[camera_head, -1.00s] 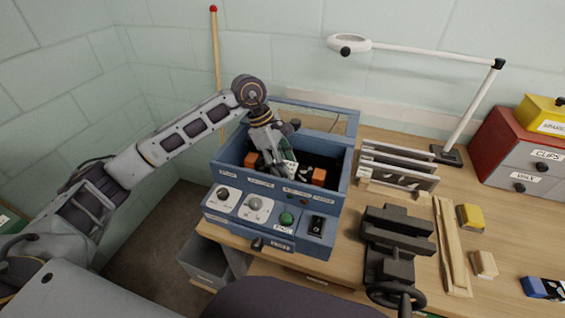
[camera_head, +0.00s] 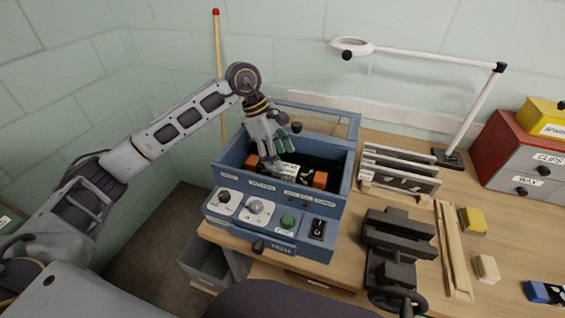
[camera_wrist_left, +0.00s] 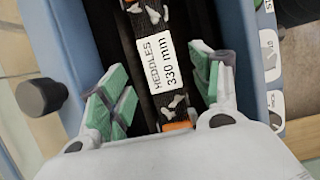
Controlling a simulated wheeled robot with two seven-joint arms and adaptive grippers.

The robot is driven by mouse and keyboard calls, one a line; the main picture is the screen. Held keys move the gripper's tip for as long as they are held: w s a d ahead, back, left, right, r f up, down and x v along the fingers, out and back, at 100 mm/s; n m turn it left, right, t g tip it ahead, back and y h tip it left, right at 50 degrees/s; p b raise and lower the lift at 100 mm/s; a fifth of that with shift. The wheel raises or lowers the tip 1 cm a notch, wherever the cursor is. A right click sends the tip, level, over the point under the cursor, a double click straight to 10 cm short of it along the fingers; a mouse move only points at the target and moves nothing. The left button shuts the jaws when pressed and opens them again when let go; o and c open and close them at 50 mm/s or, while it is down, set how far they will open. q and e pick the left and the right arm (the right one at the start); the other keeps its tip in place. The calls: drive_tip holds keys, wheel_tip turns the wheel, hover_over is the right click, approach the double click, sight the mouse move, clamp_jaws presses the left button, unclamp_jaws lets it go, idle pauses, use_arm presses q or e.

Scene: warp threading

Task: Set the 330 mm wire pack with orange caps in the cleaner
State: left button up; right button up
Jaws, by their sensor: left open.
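The wire pack (camera_head: 289,171) has an orange cap at each end and lies inside the open tank of the blue cleaner (camera_head: 270,241). In the left wrist view the pack (camera_wrist_left: 163,92) shows a white label reading "HEDDLES 330 mm", with an orange cap (camera_wrist_left: 177,126) near the gripper. My left gripper (camera_head: 285,147) is open just above the pack, at its left part. In the left wrist view its green-padded fingers (camera_wrist_left: 160,88) stand apart on either side of the pack, clear of it. My right gripper is not in view.
The cleaner's lid (camera_head: 315,121) stands open behind the tank. To the right are a rack of plates (camera_head: 400,176), a dark vise (camera_head: 396,245), a wooden strip (camera_head: 452,250) and a yellow block (camera_head: 473,221). A lamp (camera_head: 420,51) stands at the back.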

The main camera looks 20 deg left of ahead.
use_arm(q)
drive_tip(key=v, duration=0.8)
idle(0.6)
